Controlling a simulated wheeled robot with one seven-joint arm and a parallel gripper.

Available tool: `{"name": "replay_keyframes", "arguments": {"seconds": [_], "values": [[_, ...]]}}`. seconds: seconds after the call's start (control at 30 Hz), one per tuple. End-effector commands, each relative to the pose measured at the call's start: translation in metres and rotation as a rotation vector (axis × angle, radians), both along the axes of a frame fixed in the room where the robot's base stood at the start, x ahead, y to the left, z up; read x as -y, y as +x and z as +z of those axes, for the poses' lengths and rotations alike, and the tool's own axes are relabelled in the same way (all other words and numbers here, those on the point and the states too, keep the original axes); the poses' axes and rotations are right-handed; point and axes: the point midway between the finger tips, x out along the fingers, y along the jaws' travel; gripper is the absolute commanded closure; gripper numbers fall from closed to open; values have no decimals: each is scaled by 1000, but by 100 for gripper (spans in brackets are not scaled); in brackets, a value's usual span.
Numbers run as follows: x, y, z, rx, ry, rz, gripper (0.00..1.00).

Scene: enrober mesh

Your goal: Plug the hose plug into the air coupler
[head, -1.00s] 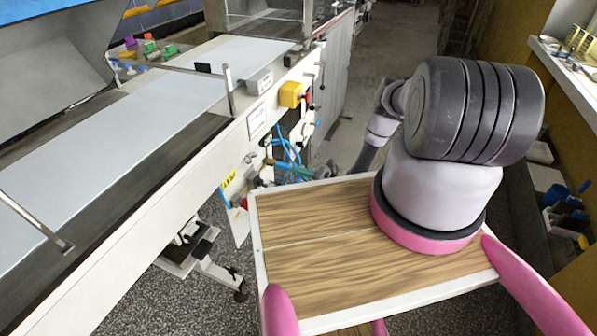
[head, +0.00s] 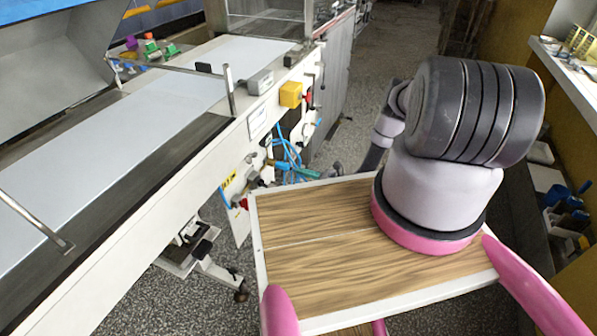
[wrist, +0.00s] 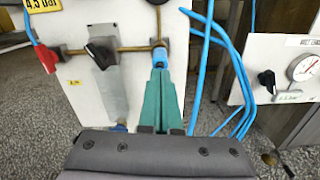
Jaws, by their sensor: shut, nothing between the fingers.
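My gripper (wrist: 162,75) is shut and empty, its long teal fingers side by side in the wrist view. In the head view the teal fingers (head: 306,173) point left toward the white machine panel. Just beyond the fingertips a short blue fitting (wrist: 160,56) sits below the brass pipe end on the panel, at the air coupler's place. I cannot tell coupler from hose plug there. Whether the fingertips touch it is unclear, and its lower part is hidden by the fingers.
Blue hoses (wrist: 207,60) hang in loops just right of the fingers. A black knob (wrist: 101,52) and a red valve handle (wrist: 46,58) are on the left. A second panel with a gauge (wrist: 305,68) stands at right. My wooden deck lies below the arm.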

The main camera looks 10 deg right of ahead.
Motion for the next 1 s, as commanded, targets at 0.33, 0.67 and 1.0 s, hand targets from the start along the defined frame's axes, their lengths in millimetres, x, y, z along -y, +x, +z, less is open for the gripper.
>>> {"name": "replay_keyframes", "arguments": {"seconds": [0.33, 0.67, 1.0], "values": [[35, -24, 0, -1, 0, -4, 100], [79, -57, 0, -1, 0, -2, 100], [89, -55, 11, 13, -17, 25, 100]]}}
